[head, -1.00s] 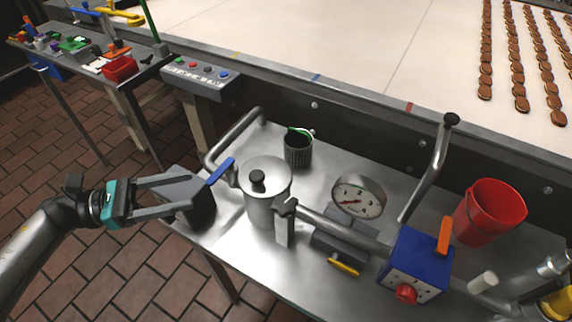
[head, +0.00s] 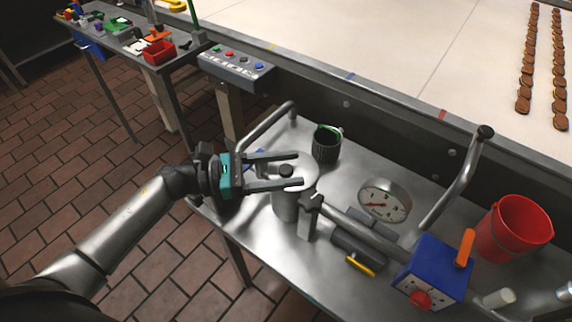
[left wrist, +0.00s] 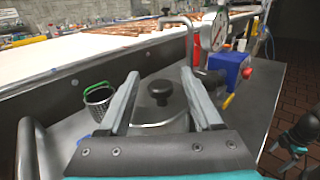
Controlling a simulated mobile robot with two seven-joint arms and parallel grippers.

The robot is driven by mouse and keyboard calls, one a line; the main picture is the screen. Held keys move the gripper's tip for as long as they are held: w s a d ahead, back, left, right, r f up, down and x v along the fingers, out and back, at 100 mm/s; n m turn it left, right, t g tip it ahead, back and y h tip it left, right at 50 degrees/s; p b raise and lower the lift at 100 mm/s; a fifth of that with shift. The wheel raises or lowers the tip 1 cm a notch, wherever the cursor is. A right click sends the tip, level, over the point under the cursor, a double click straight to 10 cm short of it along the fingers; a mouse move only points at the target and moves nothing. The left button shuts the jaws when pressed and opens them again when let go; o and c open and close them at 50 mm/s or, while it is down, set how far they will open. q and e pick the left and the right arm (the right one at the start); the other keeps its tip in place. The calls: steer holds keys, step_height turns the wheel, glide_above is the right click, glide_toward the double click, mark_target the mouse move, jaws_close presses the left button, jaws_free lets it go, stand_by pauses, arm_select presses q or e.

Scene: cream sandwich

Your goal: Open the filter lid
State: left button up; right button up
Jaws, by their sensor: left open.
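The metal filter housing (head: 285,203) stands on the steel table, with its round lid (head: 307,178) on top. The lid's black knob (head: 287,171) also shows in the left wrist view (left wrist: 160,92). My left gripper (head: 298,169) is open over the lid, one finger on each side of the knob. A gap shows between the knob and each finger in the left wrist view. The fingers hide part of the lid. My right gripper (left wrist: 286,150) shows small at the right edge of the left wrist view, and its jaw state is unclear.
A dark mesh basket (head: 326,146) with a green handle stands behind the filter. A pressure gauge (head: 384,201), pipes, a yellow-handled valve (head: 360,265) and a blue box (head: 436,268) lie to the right. A red bucket (head: 513,228) stands farther right.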

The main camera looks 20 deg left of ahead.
arm_select(q)
jaws_close()
stand_by(0.6)
stand_by(0.9)
